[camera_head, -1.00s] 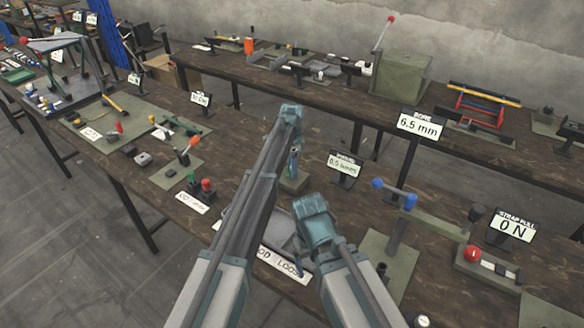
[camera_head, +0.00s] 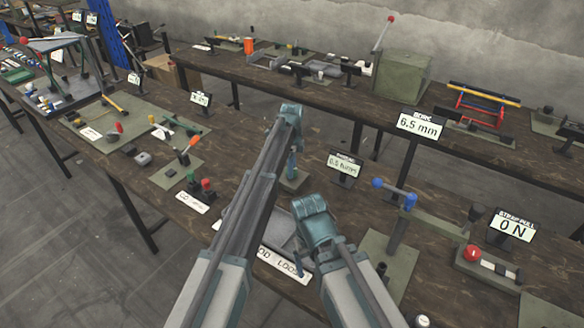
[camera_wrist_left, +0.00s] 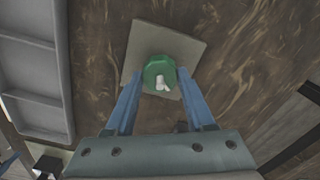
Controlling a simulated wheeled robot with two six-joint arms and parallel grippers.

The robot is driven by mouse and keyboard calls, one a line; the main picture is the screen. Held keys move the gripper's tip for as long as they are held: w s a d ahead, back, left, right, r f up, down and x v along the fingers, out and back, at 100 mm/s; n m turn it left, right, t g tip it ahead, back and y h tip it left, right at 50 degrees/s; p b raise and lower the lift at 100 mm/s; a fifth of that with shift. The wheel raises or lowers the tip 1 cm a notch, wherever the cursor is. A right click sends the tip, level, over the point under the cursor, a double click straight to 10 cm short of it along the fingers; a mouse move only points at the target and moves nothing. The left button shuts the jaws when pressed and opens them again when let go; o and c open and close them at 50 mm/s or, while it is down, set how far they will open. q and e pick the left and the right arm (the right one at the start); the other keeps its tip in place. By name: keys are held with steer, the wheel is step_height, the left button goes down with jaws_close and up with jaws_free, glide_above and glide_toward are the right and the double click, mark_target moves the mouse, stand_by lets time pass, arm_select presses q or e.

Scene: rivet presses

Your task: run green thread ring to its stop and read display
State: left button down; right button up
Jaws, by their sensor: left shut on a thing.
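The green thread ring (camera_wrist_left: 160,72) sits on a square grey-green plate (camera_wrist_left: 146,40) in the left wrist view, with a pale stub showing at its middle. My left gripper (camera_wrist_left: 161,88) has its two blue fingers on either side of the ring, shut on it. In the head view my left gripper (camera_head: 291,172) points down at the small plate, and the ring is mostly hidden. A small display (camera_head: 343,165) stands just right of it, reading about 0.5 turns in small, blurred text. My right gripper (camera_head: 299,268) hangs lower, its jaws unclear.
A grey tray (camera_head: 280,232) and a white label (camera_head: 284,262) lie below my left gripper. Displays reading 6.5 mm (camera_head: 419,125) and 0 N (camera_head: 513,226) stand to the right. A blue-knobbed lever fixture (camera_head: 400,200) is right of my right gripper. A grey compartment tray (camera_wrist_left: 35,70) borders the left wrist view.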

arm_select(q)
steer(key=shift+c, duration=1.3)
jaws_free()
steer(key=shift+r, duration=0.1)
arm_select(e)
steer(key=shift+r, duration=0.1)
arm_select(q)
step_height(320, 180, up, 14)
steer(key=p, duration=1.4)
steer(key=shift+f, duration=0.2)
arm_select(e)
step_height(320, 180, up, 14)
steer(key=shift+f, duration=0.2)
arm_select(q)
steer(key=shift+f, duration=0.1)
arm_select(e)
steer(key=shift+f, duration=0.15)
arm_select(q)
step_height(320, 180, down, 13)
steer(key=b, duration=1.3)
arm_select(e)
step_height(320, 180, down, 13)
steer(key=shift+r, duration=0.1)
